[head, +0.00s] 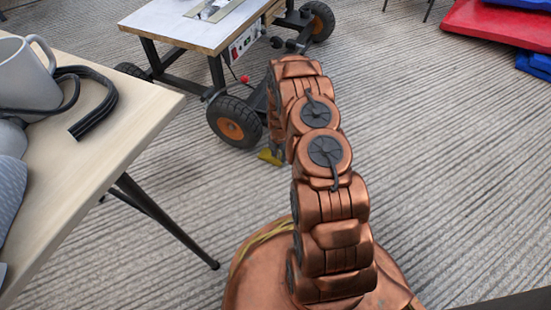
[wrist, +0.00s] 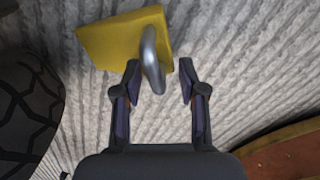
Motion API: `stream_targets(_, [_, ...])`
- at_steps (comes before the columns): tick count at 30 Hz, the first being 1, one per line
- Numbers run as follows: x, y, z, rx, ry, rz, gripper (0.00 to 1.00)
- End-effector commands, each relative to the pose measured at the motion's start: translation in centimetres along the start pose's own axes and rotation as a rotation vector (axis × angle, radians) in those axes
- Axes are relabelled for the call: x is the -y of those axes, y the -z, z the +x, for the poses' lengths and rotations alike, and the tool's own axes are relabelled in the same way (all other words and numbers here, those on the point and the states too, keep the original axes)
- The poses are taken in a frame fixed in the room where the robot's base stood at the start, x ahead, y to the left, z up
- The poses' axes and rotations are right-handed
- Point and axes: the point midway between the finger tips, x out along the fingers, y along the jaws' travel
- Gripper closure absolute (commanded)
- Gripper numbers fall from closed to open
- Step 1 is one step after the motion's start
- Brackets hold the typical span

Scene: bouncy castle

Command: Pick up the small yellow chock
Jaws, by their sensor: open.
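The small yellow chock (head: 268,157) lies on the ridged floor beside the wheel of a cart in the head view, partly hidden by my arm. In the wrist view the yellow chock (wrist: 112,38) is at the top left, with a grey curved metal handle (wrist: 152,58) at its right end. My gripper (wrist: 158,70) is open, its two fingers pointing at the handle. The handle's lower end shows between the fingertips, closer to the left one. The yellow body is beyond the left fingertip. In the head view my gripper is mostly hidden behind my arm.
The cart's black wheel (head: 235,122) with an orange hub stands right by the chock; its tyre (wrist: 28,105) fills the wrist view's left edge. The cart (head: 185,28) is behind. A table (head: 120,125) with a mug (head: 28,75) is at left.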

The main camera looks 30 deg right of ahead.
Motion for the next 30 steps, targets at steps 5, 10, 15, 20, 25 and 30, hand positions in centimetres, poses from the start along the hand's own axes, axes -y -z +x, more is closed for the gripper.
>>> stream_targets(5, [-0.01, -0.01, -0.01, 0.0, 0.0, 0.0, 0.59])
stream_targets(10, [0.0, 0.0, -0.02, 0.0, 0.0, 0.0, 0.73])
stream_targets(15, [0.0, 0.0, -0.01, 0.0, 0.0, 0.0, 0.91])
stream_targets(20, [0.01, 0.02, 0.0, 0.0, 0.0, 0.0, 1.0])
stream_targets(25, [-0.01, 0.03, 0.01, 0.0, 0.0, 0.0, 1.0])
stream_targets(30, [-0.03, 0.04, 0.01, 0.0, 0.0, 0.0, 1.0])
